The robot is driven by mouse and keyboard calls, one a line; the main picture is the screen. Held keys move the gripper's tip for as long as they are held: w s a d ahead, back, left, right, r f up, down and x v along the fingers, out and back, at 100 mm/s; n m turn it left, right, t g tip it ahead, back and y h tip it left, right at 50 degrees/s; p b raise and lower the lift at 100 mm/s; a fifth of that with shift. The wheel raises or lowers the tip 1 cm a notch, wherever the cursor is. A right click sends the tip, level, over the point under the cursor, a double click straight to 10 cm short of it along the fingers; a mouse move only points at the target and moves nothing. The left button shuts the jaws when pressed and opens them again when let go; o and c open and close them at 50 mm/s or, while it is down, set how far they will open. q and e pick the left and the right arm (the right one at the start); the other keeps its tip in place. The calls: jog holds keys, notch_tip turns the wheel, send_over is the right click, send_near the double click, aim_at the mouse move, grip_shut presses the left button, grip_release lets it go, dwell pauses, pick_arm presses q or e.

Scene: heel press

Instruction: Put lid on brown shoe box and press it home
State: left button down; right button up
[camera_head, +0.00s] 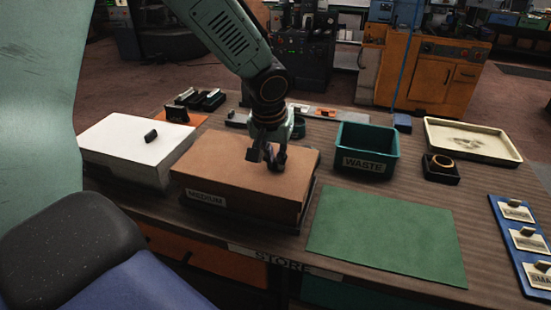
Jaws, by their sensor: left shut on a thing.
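The brown shoe box (285,208) stands on the table with a MEDIUM label on its front. Its brown lid (215,155) lies over the top, looking roughly level. I cannot tell whether it is fully seated. My left gripper (268,161) reaches down from above and is shut on the lid, near the middle of its top. The fingers hide the part they hold, likely a small dark knob. My right gripper is not in view.
A white-lidded box (120,140) with a black knob stands close on the left. A green mat (385,235) lies clear to the right. Behind it are a green WASTE bin (367,150), a black holder (440,170) and a cream tray (470,140). A blue label board (522,240) lies far right.

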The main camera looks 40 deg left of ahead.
pick_arm(q)
jog(key=shift+s+f, duration=0.1)
jog(key=c, duration=1.3)
grip_release()
jog(key=shift+c, duration=0.2)
jog(key=o, duration=0.6)
jog(key=shift+c, duration=0.2)
jog(key=shift+r+p, duration=2.8)
jog(key=shift+r, duration=0.85)
jog(key=shift+f, duration=0.15)
